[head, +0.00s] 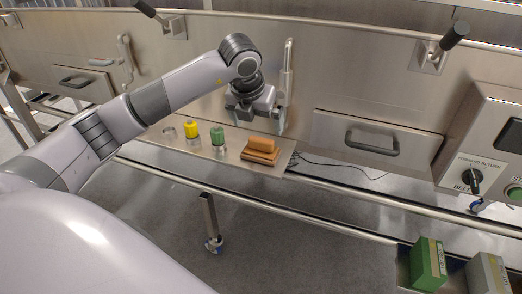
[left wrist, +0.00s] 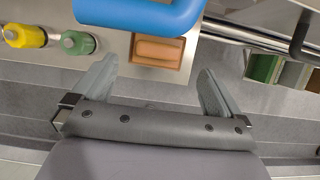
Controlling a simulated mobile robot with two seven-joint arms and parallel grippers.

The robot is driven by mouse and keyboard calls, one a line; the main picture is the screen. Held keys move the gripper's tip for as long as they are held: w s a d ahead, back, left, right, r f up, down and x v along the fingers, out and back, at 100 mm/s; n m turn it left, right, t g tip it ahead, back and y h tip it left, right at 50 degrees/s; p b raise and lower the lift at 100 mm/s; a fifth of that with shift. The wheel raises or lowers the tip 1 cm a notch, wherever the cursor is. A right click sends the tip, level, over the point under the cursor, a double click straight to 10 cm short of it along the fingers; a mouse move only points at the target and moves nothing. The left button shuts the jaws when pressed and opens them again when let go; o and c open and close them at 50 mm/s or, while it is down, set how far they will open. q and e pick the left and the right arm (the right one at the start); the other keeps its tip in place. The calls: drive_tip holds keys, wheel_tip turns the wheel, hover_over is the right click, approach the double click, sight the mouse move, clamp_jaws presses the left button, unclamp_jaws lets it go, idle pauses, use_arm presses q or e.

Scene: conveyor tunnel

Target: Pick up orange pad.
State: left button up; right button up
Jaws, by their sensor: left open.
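The orange pad (head: 262,144) lies on a brown tray (head: 261,157) at the right end of a small metal shelf. In the left wrist view the orange pad (left wrist: 158,51) sits inside the rim of the tray (left wrist: 137,38), just beyond and between the fingertips. My left gripper (head: 256,118) is open and empty, above and behind the pad near the steel wall. Its two spread fingers also show in the left wrist view (left wrist: 157,72). It is apart from the pad. My right gripper is in neither view.
A yellow-topped bottle (head: 191,130), a green-topped bottle (head: 218,136) and an empty ring (head: 169,132) stand left of the pad. A vertical handle (head: 288,75) rises beside my gripper. Green boxes (head: 427,262) stand lower right.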

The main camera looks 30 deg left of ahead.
sight(261, 139)
use_arm(q)
drive_tip(key=p+x, duration=0.1)
drive_tip(key=x, duration=0.6)
drive_tip(key=shift+s, duration=0.1)
drive_tip(key=c, duration=1.1)
